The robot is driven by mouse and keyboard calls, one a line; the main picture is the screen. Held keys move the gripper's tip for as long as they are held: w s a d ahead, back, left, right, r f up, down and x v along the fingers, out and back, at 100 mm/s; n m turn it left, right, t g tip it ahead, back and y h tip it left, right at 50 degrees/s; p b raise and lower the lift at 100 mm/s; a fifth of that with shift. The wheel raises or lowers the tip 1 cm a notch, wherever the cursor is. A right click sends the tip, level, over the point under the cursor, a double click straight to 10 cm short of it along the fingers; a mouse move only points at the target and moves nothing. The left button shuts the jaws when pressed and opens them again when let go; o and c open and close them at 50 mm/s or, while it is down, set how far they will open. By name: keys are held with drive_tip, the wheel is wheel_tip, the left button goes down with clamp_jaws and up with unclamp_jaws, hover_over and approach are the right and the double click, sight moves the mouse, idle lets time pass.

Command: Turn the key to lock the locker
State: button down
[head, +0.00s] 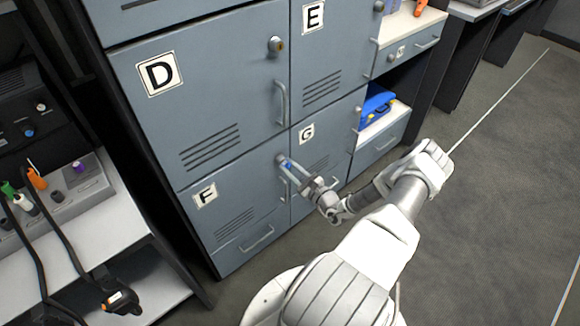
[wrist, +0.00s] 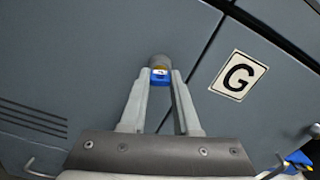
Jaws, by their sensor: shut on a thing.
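The grey-blue locker (head: 245,205) labelled F has a round lock (head: 281,158) at its upper right corner. My gripper (head: 288,167) reaches this lock from the front. In the wrist view, the two fingers are shut on a small blue key (wrist: 160,78), one finger on each side. The key sits right at the face of the lock cylinder (wrist: 160,62). The fingers hide part of the key, and I cannot tell how far it is turned. The locker door looks flush with its neighbours.
Locker D (head: 200,85) is above and locker G (head: 320,160) is to the right. Door handles stick out near my gripper. A grey equipment shelf (head: 100,220) with cables stands at the left. The floor (head: 480,190) at the right is clear.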

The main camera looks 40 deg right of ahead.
idle(0.3)
drive_tip(key=shift+n+p, duration=0.45)
drive_tip(key=shift+n, duration=1.45)
drive_tip(key=shift+n+p, duration=0.55)
drive_tip(key=shift+n, duration=1.35)
drive_tip(key=n+p, duration=0.1)
drive_tip(key=n, duration=0.2)
drive_tip(key=shift+n, duration=0.3)
drive_tip(key=shift+r, duration=0.1)
